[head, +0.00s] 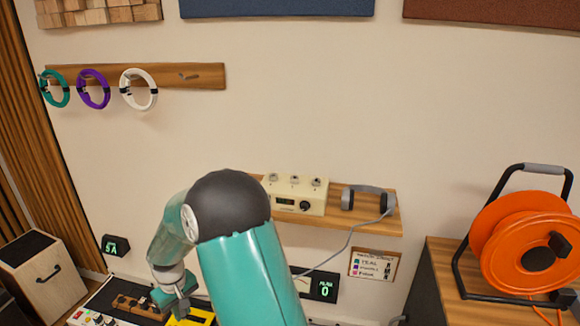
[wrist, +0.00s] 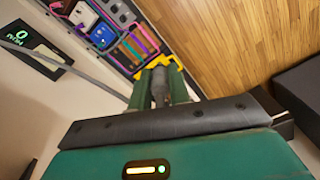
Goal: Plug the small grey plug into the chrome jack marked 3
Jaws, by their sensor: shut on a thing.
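My gripper (wrist: 160,78) is shut on the small grey plug (wrist: 159,86), which shows between its green fingers in the wrist view. In the head view my gripper (head: 176,304) is low at the bottom left, by a yellow item (head: 200,317), and the plug cannot be made out there. A grey cable (wrist: 85,72) runs towards the gripper. The cream amp box (head: 300,198) sits on the wall shelf, up and right of my gripper. Three chrome jacks stand on its top: left (head: 273,177), middle (head: 294,180) and right (head: 316,183). Their markings are too small to read.
Grey headphones (head: 366,201) rest on the shelf (head: 385,216) beside the amp; their cable hangs down behind my arm. A pedalboard with coloured cables (wrist: 115,30) lies below the gripper. An orange cable reel (head: 525,240) stands at right. Coiled cables hang from a wooden rail (head: 205,76).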

